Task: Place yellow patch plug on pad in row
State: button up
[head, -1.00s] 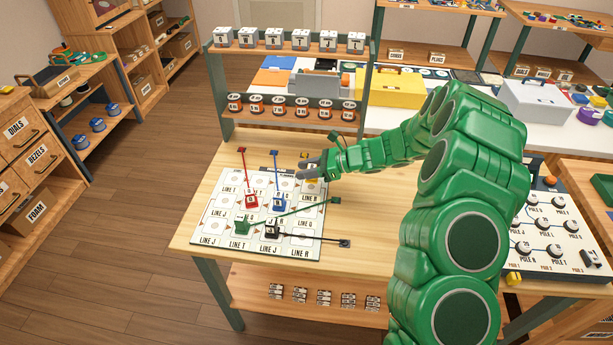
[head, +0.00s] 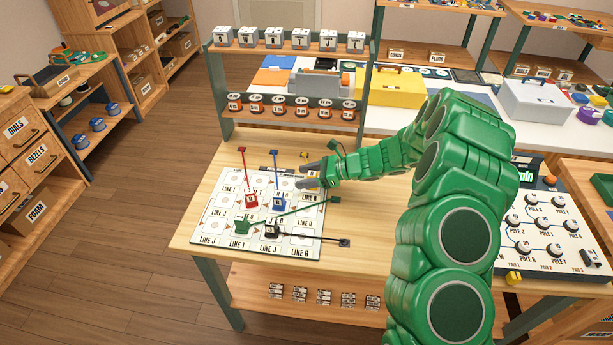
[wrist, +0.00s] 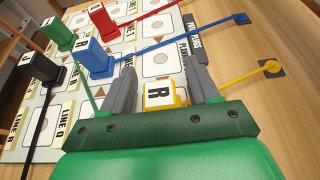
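The yellow patch plug (wrist: 160,94), marked R, sits between the two fingers of my gripper (wrist: 159,70) in the wrist view. In the head view my gripper (head: 312,174) is over the upper right of the white board (head: 222,192), and the plug is mostly hidden. In the wrist view an empty pad (wrist: 161,59) with a round mark lies beyond the plug, between the fingertips, beside the blue plug (wrist: 95,57).
Red (head: 251,201), blue (head: 278,203), green (head: 242,224) and black (head: 272,229) plugs stand on the board, with cords running off it. A shelf rack (head: 290,115) rises behind the board. Bare tabletop (head: 375,215) lies to the right.

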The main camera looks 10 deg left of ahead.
jog(key=shift+r, duration=0.1)
jog(key=shift+d+r, duration=0.15)
jog(key=shift+d, duration=0.05)
jog(key=v, duration=1.1)
jog(key=shift+d, duration=0.3)
jog(key=s+a+r+n+g+h, duration=0.1)
jog(key=s+r+n+g+h, duration=0.15)
jog(key=s+r+n, duration=0.5)
jog(key=s+a+r+n+g+h, duration=0.1)
jog(key=s+r+n+h, duration=0.2)
jog(key=s+r, duration=0.8)
jog(key=s+d+n+h, duration=0.2)
jog(key=s+d, duration=0.3)
jog(key=s, duration=0.4)
jog(key=s+d+r+n+t+h, duration=0.1)
jog(key=s+d+n+h, duration=0.2)
jog(key=s, duration=0.6)
jog(key=s+d+n+h, duration=0.2)
jog(key=s+d+h, duration=0.1)
jog(key=s+d, duration=0.5)
jog(key=shift+s+r+t, duration=0.15)
jog(key=shift+s+t, duration=0.2)
jog(key=shift+s, duration=0.15)
jog(key=shift+d+n, duration=0.1)
jog(key=shift+n, duration=0.15)
